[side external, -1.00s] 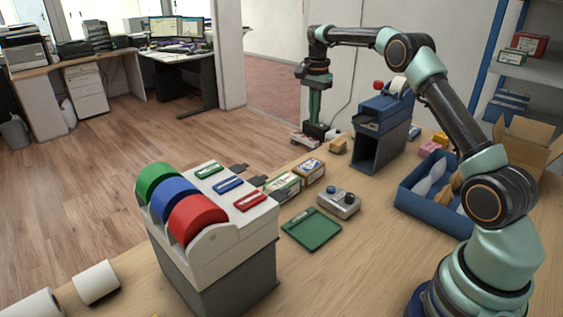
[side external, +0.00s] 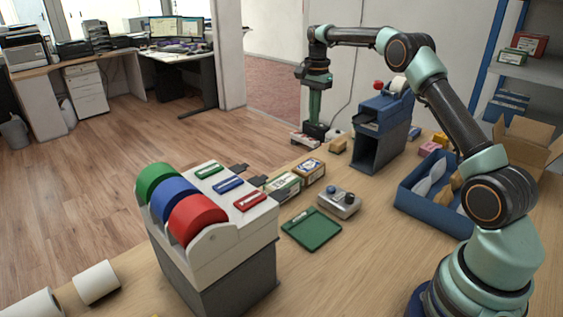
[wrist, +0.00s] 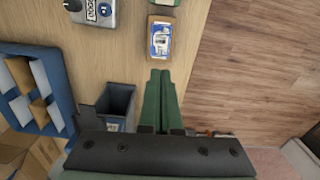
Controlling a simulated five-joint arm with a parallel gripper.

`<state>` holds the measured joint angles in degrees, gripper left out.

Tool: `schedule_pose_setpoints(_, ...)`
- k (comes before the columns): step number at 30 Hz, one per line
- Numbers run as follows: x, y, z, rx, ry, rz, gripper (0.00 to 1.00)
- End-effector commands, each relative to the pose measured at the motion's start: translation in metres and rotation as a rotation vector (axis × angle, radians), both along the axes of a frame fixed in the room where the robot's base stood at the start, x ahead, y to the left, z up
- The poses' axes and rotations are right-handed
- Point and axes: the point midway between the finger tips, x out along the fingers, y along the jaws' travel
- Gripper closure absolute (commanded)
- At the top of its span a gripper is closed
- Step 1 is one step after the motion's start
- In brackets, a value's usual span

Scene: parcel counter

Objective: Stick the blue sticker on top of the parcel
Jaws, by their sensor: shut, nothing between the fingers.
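A blue roll (side external: 175,198) sits between the green and red rolls on the pale dispenser (side external: 215,238). A small blue label (side external: 228,184) lies on the dispenser's top, in line with that roll. A yellow-brown box with a printed top (side external: 309,171) and a green-and-white box (side external: 283,187) lie behind the dispenser; I cannot tell which is the parcel. The printed box also shows in the wrist view (wrist: 160,40). My gripper (side external: 314,113) hangs pointing down at the counter's far end, away from both boxes. Its green fingers (wrist: 157,76) are together and empty.
A dark blue stand (side external: 378,145) with a red knob is right of my gripper. A blue bin (side external: 408,205) with parts sits near my base. A control box with knobs (side external: 338,203) and a green pad (side external: 311,229) lie mid-counter. Bare counter shows between them.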

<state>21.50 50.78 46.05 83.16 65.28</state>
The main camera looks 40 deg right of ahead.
Motion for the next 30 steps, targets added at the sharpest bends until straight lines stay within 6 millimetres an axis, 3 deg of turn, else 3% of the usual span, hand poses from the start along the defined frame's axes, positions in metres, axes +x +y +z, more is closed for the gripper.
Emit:
schedule_pose_setpoints(8,0.0,0.0,-0.001,0.0,0.0,-0.025,1.0)
schedule_pose_setpoints(11,0.0,0.002,-0.006,0.0,0.001,-0.127,1.0)
schedule_pose_setpoints(21,0.0,0.011,-0.032,0.0,0.001,-0.706,1.0)
schedule_pose_setpoints(30,-0.001,0.013,-0.047,0.0,0.002,-0.845,1.0)
